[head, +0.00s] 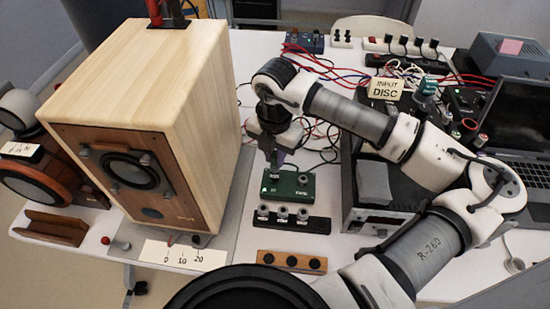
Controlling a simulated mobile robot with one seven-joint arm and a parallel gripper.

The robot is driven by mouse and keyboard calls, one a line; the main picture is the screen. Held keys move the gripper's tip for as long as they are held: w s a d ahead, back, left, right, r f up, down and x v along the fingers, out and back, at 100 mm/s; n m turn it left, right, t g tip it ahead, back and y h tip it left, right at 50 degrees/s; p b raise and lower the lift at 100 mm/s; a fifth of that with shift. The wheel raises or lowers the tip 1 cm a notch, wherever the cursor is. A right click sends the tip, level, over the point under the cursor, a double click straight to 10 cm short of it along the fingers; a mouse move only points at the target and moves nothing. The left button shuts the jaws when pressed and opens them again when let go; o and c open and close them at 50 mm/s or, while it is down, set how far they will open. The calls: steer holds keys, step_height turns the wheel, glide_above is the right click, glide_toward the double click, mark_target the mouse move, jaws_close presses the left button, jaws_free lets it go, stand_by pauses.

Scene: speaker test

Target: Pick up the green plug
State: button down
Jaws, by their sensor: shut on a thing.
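My gripper (274,160) points down over the green box (300,185), near the middle of the table. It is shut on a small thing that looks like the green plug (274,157). Most of the plug is hidden by the fingers. Its lower end is at or just above the box's left part; I cannot tell if it touches.
A large wooden speaker (195,110) stands close on the left. A black strip with several round knobs (318,225) and a wooden block with dark holes (272,258) lie in front.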

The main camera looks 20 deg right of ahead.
mark_target(275, 154)
steer(key=shift+r, duration=0.1)
step_height(275, 154, up, 20)
steer(key=b, duration=0.2)
steer(key=shift+b, duration=0.4)
step_height(275, 154, up, 4)
steer(key=shift+f+p, duration=0.1)
steer(key=shift+p, duration=1.15)
steer(key=s+d, duration=0.3)
steer(key=d, duration=0.4)
step_height(275, 154, down, 26)
steer(key=b, duration=2.2)
steer(key=shift+w+a+f, duration=0.1)
steer(key=shift+a+f, duration=0.05)
steer(key=shift+f, duration=0.1)
